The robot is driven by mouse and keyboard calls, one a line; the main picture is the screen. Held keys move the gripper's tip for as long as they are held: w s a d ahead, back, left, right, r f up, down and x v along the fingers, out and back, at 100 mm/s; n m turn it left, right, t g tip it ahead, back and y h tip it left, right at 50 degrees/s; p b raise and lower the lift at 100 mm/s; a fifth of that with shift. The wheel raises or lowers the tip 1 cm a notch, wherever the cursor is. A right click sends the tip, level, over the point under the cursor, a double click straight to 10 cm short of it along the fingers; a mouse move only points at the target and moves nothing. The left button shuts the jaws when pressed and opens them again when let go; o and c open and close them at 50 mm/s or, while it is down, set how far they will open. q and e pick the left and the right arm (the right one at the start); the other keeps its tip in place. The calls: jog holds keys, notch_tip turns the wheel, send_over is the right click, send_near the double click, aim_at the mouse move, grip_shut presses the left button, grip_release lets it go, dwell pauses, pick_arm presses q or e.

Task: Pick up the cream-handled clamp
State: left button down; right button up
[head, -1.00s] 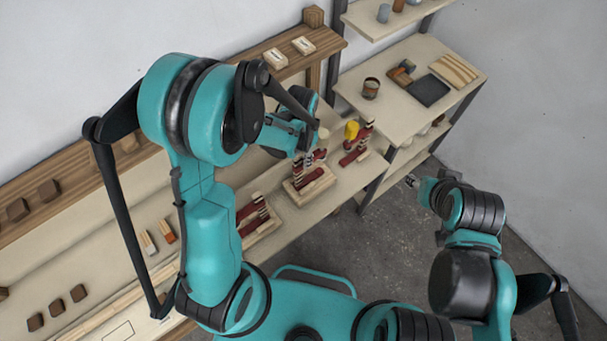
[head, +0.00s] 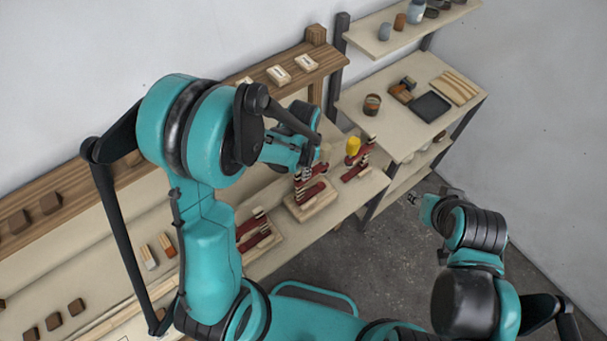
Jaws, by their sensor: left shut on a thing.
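The cream-handled clamp, dark red with a cream handle (head: 325,152), is at the middle of the bench, over a pale wooden block (head: 316,207). My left gripper (head: 304,172) reaches down to its upper part and is shut on it. The fingers and part of the clamp are hard to make out behind my arm. I cannot tell whether the clamp is clear of the block. My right gripper (head: 412,199) is over the floor at the right, away from the clamps; its fingers are too small to read.
A yellow-handled clamp (head: 353,147) stands close to the right of the held one. Another red clamp (head: 256,236) lies on a block to the left. A side shelf (head: 395,137) holds a cup (head: 372,104) and a dark tray (head: 431,107). Open floor lies in front.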

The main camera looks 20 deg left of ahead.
pick_arm(q)
jog(key=shift+r, duration=1.5)
jog(key=shift+s+d+r, duration=0.15)
jog(key=shift+d+r, duration=0.1)
jog(key=s+d+r, duration=0.5)
jog(key=d+r, duration=0.1)
jog(key=d, duration=0.3)
jog(key=shift+s+d+r, duration=0.25)
jog(key=shift+s+r, duration=0.05)
jog(key=shift+s, duration=0.1)
